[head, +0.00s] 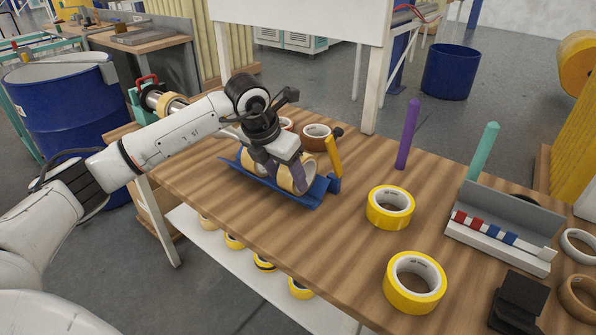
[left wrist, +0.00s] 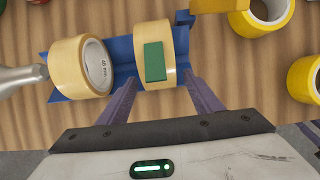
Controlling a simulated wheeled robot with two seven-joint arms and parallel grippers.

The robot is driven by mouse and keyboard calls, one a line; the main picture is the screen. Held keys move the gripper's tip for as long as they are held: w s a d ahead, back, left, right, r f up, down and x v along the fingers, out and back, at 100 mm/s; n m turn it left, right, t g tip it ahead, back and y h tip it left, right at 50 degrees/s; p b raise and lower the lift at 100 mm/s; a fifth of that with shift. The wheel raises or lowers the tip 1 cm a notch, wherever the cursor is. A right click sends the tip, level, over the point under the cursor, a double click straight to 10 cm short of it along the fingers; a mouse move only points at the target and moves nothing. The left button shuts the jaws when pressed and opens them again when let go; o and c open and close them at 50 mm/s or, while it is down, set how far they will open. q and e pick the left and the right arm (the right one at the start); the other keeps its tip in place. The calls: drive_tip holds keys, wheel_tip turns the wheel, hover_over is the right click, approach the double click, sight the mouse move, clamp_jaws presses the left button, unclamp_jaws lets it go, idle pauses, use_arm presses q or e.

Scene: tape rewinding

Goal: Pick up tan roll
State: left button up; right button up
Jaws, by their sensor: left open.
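Two tan rolls stand on edge side by side in a blue holder (left wrist: 63,96) on the wooden table. One tan roll (left wrist: 154,35) carries a green label, and the other tan roll (left wrist: 66,68) is to its left in the left wrist view. My left gripper (left wrist: 160,83) is open and empty, its purple fingers pointing at the green-labelled roll, one to each side of it. In the head view my left gripper (head: 285,172) hangs down over the holder and partly hides the rolls. My right gripper is not in view.
Two yellow rolls (head: 390,207) (head: 414,282) lie to the right on the table. Brown rolls (head: 317,137) lie behind the holder. The table's front middle is clear.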

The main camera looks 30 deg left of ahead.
use_arm(q)
drive_tip(key=shift+x, duration=1.15)
drive_tip(key=shift+r, duration=0.1)
drive_tip(key=c, duration=1.2)
drive_tip(key=shift+r, duration=5)
drive_tip(key=shift+c, duration=0.2)
